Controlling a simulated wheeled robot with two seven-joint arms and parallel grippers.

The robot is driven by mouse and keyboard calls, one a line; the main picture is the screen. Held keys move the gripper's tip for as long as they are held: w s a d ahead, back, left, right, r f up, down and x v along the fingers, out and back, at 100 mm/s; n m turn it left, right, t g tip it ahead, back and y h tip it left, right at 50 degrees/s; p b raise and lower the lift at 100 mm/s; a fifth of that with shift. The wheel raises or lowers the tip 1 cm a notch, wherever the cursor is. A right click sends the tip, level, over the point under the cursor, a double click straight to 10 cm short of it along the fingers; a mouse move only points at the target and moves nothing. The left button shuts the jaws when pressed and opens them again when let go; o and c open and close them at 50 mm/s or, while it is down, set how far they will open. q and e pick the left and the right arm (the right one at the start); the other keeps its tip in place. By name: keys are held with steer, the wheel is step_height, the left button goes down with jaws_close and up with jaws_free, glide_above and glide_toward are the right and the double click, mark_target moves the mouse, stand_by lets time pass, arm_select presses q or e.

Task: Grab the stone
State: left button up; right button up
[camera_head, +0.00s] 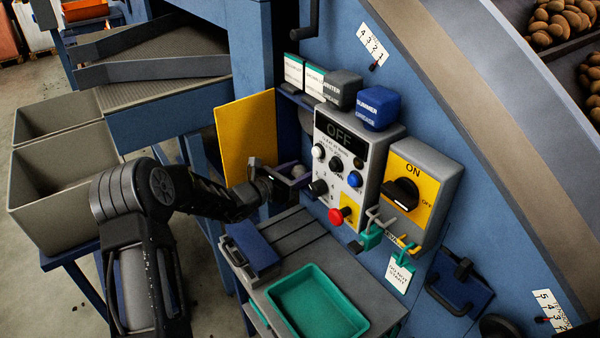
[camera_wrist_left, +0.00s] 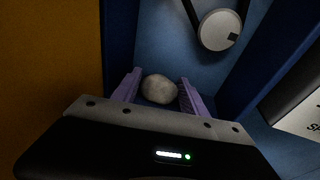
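The stone (camera_wrist_left: 159,88) is a pale grey, rounded lump, seen between the two purple fingers of my left gripper (camera_wrist_left: 160,92) in the left wrist view. The fingers stand apart on either side of it, with what look like narrow gaps at the tips. In the head view my left gripper (camera_head: 290,174) is between the yellow panel and the control box, and a bit of the stone (camera_head: 299,170) shows at its fingers. What the stone rests on is hidden. My right gripper is not in view.
A yellow panel (camera_head: 246,137) stands close on the left of the gripper. The control box (camera_head: 341,160) with knobs and a red button (camera_head: 336,216) is close on the right. Below are a grey shelf (camera_head: 283,235) and a green tray (camera_head: 317,302). Grey bins (camera_head: 62,190) stand at left.

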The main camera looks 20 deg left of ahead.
mark_target(300, 167)
arm_select(q)
steer(key=c, duration=1)
steer(key=shift+r, duration=0.2)
steer(key=shift+r+p, duration=0.4)
steer(key=shift+r, duration=0.2)
step_height(300, 167, up, 2)
steer(key=shift+r+p, duration=0.1)
steer(key=shift+p, duration=0.45)
steer(key=f+v, duration=0.1)
steer(key=v, duration=1.1)
steer(key=f+v, duration=0.1)
steer(key=v, duration=0.5)
steer(key=shift+s+a+f+p, duration=0.1)
steer(key=shift+f+p, duration=0.3)
steer(key=shift+f, duration=0.1)
